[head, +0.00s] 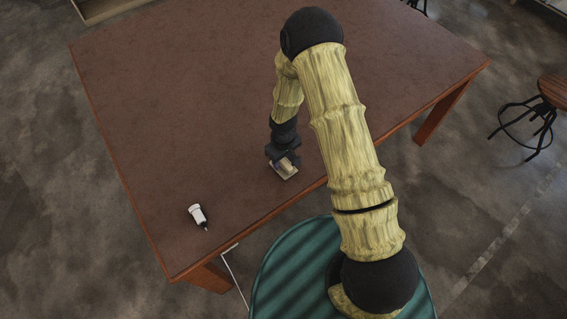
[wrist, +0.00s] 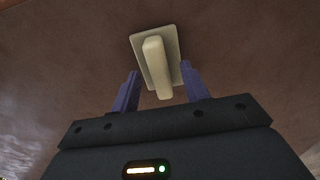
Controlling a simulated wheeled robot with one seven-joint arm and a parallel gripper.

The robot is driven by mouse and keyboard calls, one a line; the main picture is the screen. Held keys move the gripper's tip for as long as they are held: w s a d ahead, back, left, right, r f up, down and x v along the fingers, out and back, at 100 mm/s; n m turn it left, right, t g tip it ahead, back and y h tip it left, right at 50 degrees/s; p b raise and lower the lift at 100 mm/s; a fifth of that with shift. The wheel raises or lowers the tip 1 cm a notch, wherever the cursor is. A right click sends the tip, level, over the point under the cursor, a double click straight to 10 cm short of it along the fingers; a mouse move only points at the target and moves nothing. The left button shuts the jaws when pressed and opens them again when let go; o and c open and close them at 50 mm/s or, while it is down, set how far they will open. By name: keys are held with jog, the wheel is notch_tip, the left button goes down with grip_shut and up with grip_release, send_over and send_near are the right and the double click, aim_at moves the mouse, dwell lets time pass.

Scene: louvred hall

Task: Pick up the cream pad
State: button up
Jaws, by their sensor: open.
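The cream pad (wrist: 170,48) lies on the brown table in the wrist view, a flat square plate with a raised bar-shaped handle across it. In the head view the pad (head: 288,171) is near the table's front edge, partly hidden by my gripper (head: 282,160). In the wrist view my gripper (wrist: 158,92) is open, with its two purple fingers apart. The near end of the handle lies between the fingertips in the picture, with gaps on both sides. I cannot tell how far the fingers are above the table.
A small white object with a dark tip (head: 198,215) lies on the table (head: 170,110) to the left of my gripper. A stool (head: 545,100) stands on the floor at right. The rest of the tabletop in view is clear.

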jog(key=shift+f, duration=0.85)
grip_shut()
